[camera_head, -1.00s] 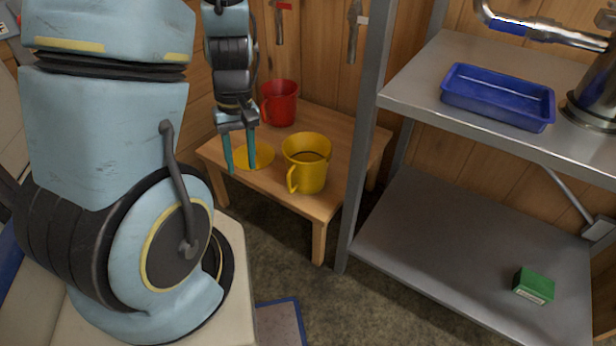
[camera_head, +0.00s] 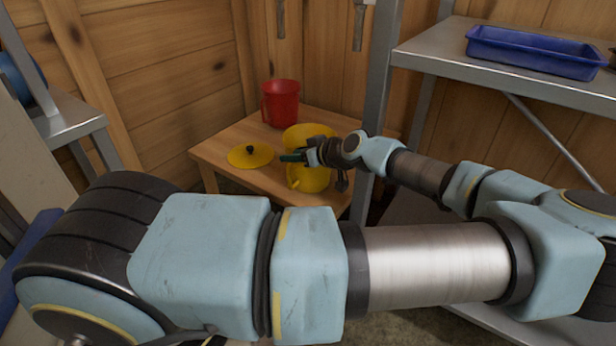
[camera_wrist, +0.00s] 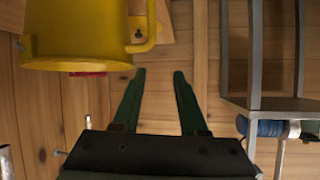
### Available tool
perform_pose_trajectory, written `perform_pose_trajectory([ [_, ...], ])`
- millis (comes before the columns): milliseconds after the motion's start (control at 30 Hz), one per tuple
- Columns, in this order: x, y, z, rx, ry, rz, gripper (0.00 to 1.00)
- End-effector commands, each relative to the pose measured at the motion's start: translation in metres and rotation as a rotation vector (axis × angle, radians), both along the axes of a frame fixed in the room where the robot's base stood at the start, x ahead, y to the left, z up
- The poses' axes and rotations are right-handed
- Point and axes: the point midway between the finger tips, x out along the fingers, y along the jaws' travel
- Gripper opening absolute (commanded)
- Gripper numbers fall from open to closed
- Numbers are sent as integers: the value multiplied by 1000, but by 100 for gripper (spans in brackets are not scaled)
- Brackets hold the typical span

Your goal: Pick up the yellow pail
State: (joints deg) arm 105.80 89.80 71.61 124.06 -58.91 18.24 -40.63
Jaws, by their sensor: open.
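The yellow pail (camera_head: 311,181) stands upright on the low wooden table (camera_head: 222,149). My arm crosses in front of it in the head view and hides its middle. My gripper (camera_head: 290,157) is in front of the pail there, with its fingers pointing left. In the wrist view the pail (camera_wrist: 85,30) fills the upper left, its handle (camera_wrist: 151,25) on its right side. My gripper (camera_wrist: 159,72) is open there, its green fingers apart and nothing between them. The handle shows just beyond the fingertips in the picture; I cannot tell whether they touch.
A red pail (camera_head: 281,101) stands behind the yellow one. A yellow lid (camera_head: 249,157) with a dark knob lies on the table to the left. A metal shelf (camera_head: 440,50) with a blue tray (camera_head: 535,50) stands on the right, close to my arm. Wooden walls close off the back.

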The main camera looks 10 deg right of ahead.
Motion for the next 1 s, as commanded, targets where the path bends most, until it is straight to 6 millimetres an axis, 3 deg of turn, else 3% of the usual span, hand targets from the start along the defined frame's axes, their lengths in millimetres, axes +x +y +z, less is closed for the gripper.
perform_pose_trajectory([
  [100,1,-34,4,-18,-97,-72,42],
  [233,3,-48,9,-32,-136,-102,42],
  [500,35,-32,-5,-35,-137,-100,42],
  [1000,75,-7,-26,-34,-134,-98,42],
])
